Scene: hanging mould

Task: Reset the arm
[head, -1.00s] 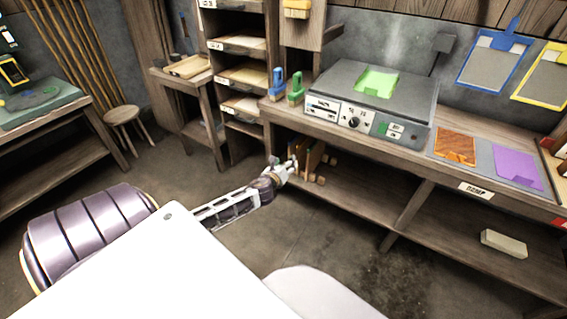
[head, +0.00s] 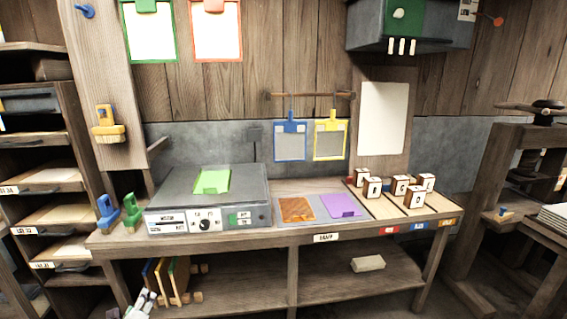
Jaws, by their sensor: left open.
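My left gripper (head: 143,302) shows at the bottom edge, low and left of centre, in front of the workbench's lower shelf. It is open, and nothing shows between its fingers. Most of its arm is out of the picture. My right gripper is not in view. A blue-framed mould (head: 290,142) and a yellow-framed mould (head: 330,140) hang side by side from a wall rail (head: 310,95), well above and right of the gripper.
The workbench (head: 230,240) holds a grey machine (head: 207,187) with a green sheet, orange and purple sheets, and several white-topped blocks. Upright boards (head: 178,277) stand on the lower shelf beside my left gripper. A pale block (head: 367,263) lies farther right on that shelf.

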